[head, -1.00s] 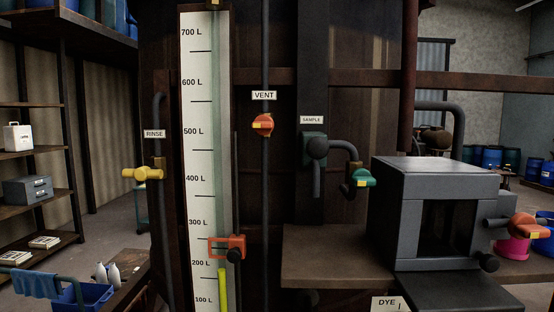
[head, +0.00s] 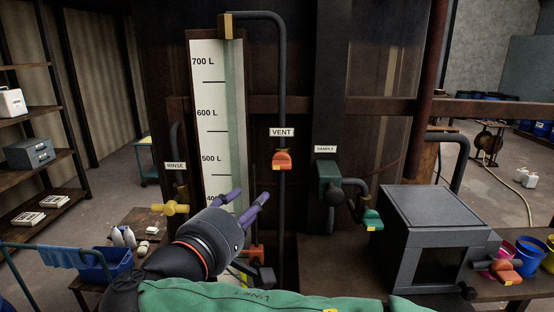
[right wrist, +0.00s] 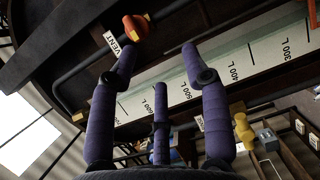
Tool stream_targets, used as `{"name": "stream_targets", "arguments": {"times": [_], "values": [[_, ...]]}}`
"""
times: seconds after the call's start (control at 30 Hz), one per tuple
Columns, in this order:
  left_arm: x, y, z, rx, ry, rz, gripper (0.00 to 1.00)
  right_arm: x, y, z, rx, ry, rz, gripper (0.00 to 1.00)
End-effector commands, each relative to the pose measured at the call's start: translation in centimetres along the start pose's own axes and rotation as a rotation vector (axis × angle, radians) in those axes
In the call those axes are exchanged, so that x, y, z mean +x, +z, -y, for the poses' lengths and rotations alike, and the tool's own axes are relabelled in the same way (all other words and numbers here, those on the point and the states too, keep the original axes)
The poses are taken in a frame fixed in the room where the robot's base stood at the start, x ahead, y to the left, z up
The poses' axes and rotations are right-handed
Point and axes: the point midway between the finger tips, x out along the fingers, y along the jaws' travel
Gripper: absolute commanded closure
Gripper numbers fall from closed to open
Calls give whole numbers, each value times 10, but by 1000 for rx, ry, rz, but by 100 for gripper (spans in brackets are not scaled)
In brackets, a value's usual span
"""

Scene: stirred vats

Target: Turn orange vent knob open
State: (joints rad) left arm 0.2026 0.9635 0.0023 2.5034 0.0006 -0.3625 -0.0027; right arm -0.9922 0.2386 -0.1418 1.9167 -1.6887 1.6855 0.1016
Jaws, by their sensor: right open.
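The orange vent knob (head: 282,160) sits on a dark vertical pipe just below the VENT label (head: 282,132). In the right wrist view the knob (right wrist: 136,27) is at the upper left, beyond the fingertips. My right gripper (head: 250,203), with purple fingers, is open and empty, below and left of the knob and apart from it. In the right wrist view the gripper (right wrist: 160,62) has its fingers spread with nothing between them. My left gripper is not in view.
A white litre scale (head: 207,110) stands left of the vent pipe. A yellow rinse knob (head: 171,208) is at its left. A green sample knob (head: 372,219) and a grey box (head: 436,225) are to the right. Another orange knob (head: 505,270) is at far right.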

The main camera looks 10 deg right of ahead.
Motion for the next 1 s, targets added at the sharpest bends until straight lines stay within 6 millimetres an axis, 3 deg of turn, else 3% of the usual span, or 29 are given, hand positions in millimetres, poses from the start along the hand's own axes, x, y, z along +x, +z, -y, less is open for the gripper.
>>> {"name": "stream_targets", "arguments": {"times": [0.03, 0.17, 0.37, 0.7, 1.0], "values": [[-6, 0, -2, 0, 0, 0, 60, -6, 7, -19, 23, 24, 9, 52], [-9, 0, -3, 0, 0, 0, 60, -9, 16, -35, 50, 54, 27, 52], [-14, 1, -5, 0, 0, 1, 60, 13, 18, -37, 50, 56, 32, 52], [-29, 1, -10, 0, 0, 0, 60, 72, 20, -40, 49, 53, 31, 52], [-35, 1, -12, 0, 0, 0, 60, 95, 19, -40, 50, 54, 28, 52]]}}
